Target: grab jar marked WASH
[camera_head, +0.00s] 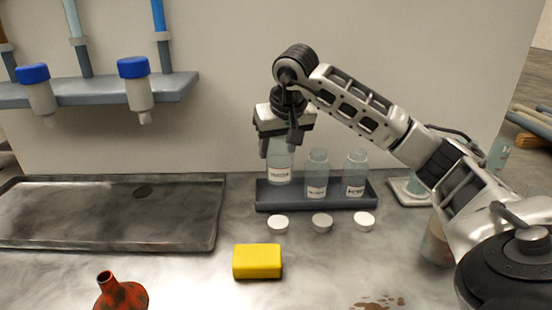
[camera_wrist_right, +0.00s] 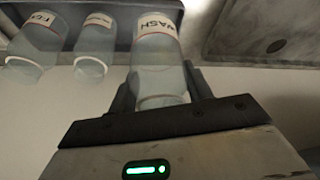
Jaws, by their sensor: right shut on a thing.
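The jar marked WASH (camera_wrist_right: 157,50) is a clear bottle with a white label. In the head view the same jar (camera_head: 279,163) is at the left end of the dark rack (camera_head: 262,197). My right gripper (camera_head: 279,142) comes from above and is shut on the neck of the WASH jar. The right gripper (camera_wrist_right: 165,98) also shows at the jar's neck in the wrist view. The jar looks upright; I cannot tell whether its base is clear of the rack. My left gripper is not in view.
Two other labelled jars, a middle one (camera_head: 317,175) and a right one (camera_head: 355,174), stand in the rack. Several white caps (camera_head: 322,222) lie before it. A yellow sponge (camera_head: 257,261), a red flask (camera_head: 121,293) and a shallow dark tray (camera_head: 110,240) are nearer or left.

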